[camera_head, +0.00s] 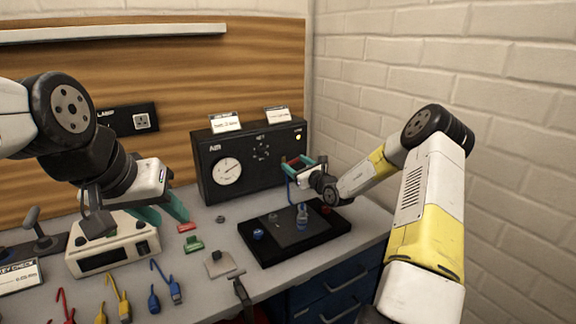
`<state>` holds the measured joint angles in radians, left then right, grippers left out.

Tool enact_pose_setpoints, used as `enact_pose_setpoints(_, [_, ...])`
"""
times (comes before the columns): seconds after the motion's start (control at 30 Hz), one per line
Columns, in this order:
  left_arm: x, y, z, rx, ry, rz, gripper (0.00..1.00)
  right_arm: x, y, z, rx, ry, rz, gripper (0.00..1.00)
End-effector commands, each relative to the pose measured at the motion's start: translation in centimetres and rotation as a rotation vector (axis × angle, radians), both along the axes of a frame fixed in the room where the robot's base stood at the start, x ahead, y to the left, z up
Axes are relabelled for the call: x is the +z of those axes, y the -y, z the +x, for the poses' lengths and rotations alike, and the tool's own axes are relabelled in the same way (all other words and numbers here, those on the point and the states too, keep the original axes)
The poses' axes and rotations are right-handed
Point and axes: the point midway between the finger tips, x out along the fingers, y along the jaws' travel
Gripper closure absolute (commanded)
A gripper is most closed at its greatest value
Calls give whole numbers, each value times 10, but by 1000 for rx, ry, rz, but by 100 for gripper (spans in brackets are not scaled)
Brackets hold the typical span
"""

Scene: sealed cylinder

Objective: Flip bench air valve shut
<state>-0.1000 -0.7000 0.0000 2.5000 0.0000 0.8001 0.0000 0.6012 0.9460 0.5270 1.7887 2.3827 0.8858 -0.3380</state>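The black air box (213,165) stands at the back of the bench against the wood panel. My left gripper (163,211) is open and empty above the bench, left of the box.
A black tray (270,255) with a blue knob (258,234) and an upright blue fitting (302,215) lies below my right gripper. A white instrument (112,245) stands below my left gripper. Coloured cables, a red block (187,227) and a green block (194,244) lie nearby. A brick wall bounds the right.

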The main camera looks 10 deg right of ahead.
Motion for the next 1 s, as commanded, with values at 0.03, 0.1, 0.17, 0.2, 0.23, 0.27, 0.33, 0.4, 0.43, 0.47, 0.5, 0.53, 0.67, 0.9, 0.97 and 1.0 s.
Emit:
enact_pose_setpoints(0.03, [0,0,0,0,0,0,64,0,0,0,0,0,0,61])
enact_pose_setpoints(0.1, [0,0,0,0,0,0,64,0,0,0,0,0,0,74])
enact_pose_setpoints(0.17, [0,0,0,0,0,0,64,0,0,0,0,0,1,78])
enact_pose_setpoints(0.2, [0,0,0,0,0,0,64,0,0,0,0,-3,7,78])
enact_pose_setpoints(0.23, [0,0,0,0,0,0,64,-1,0,0,0,-7,18,78])
enact_pose_setpoints(0.27, [0,0,0,0,0,0,64,-1,0,0,0,-14,34,78])
enact_pose_setpoints(0.33, [0,0,0,0,0,0,64,-3,1,0,0,-35,82,78])
enact_pose_setpoints(0.4, [0,0,0,0,0,0,64,-4,1,0,0,-54,129,78])
enact_pose_setpoints(0.43, [0,0,0,0,0,0,64,-5,1,0,0,-61,147,78])
enact_pose_setpoints(0.47, [0,0,0,0,0,0,64,-5,1,0,0,-67,161,78])
enact_pose_setpoints(0.5, [0,0,0,0,0,0,64,-5,1,0,0,-72,174,78])
enact_pose_setpoints(0.53, [0,0,0,0,0,0,64,-5,1,0,0,-75,180,78])
enact_pose_setpoints(0.67, [0,0,0,0,0,0,64,-6,1,0,0,-77,186,78])
enact_pose_setpoints(0.9, [0,0,0,0,0,0,64,-6,1,0,0,-77,186,16])
enact_pose_setpoints(0.97, [0,0,0,0,0,0,64,-6,1,0,0,-77,185,15])
enact_pose_setpoints(1.0, [0,0,0,0,0,0,64,-5,1,0,0,-77,185,15])
